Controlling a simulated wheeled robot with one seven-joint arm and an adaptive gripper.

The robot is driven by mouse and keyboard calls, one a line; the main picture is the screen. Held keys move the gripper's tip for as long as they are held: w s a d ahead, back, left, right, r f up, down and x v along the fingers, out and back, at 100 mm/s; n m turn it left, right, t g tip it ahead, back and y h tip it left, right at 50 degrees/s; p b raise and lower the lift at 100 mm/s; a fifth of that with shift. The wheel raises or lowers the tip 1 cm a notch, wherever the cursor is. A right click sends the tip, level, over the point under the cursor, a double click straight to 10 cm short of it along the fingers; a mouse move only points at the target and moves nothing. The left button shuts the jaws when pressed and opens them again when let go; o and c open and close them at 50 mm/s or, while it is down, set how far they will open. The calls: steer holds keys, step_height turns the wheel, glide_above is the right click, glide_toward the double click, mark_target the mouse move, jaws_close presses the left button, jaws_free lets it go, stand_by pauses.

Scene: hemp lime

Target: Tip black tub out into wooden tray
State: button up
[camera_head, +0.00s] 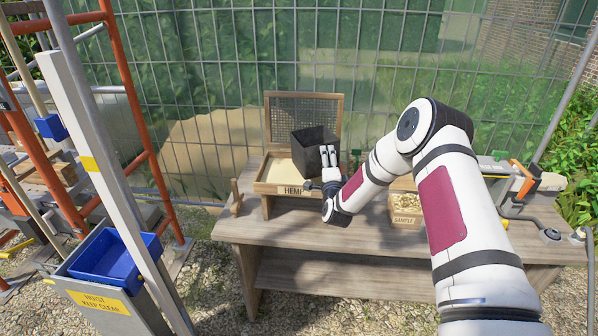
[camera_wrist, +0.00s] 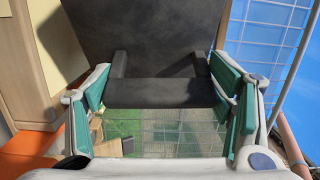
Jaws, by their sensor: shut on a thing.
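The black tub (camera_head: 309,153) is in the air over the wooden tray (camera_head: 265,188) marked with a label starting "HEM" on the bench. The tub looks slightly tilted; whether anything is inside cannot be seen. My gripper (camera_head: 328,158) is shut on the tub at its right side. In the wrist view the tub (camera_wrist: 140,35) fills the upper middle, between the teal finger pads of my gripper (camera_wrist: 165,92). Pale material (camera_head: 279,169) shows in the tray, partly hidden by the tub.
A framed mesh screen (camera_head: 290,108) stands upright behind the tray. A smaller wooden box (camera_head: 405,220) labelled "SAMPLE" stands to the right, partly behind my arm. A wooden peg (camera_head: 236,198) is at the bench's left. A blue bin (camera_head: 115,258) and scaffold poles are farther left.

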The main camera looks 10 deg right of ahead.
steer(key=shift+a+f+m, duration=0.1)
steer(key=shift+f+m, duration=0.05)
steer(key=shift+m, duration=0.15)
steer(key=shift+r+p, duration=0.55)
steer(key=shift+r, duration=1.05)
steer(key=shift+f, duration=0.1)
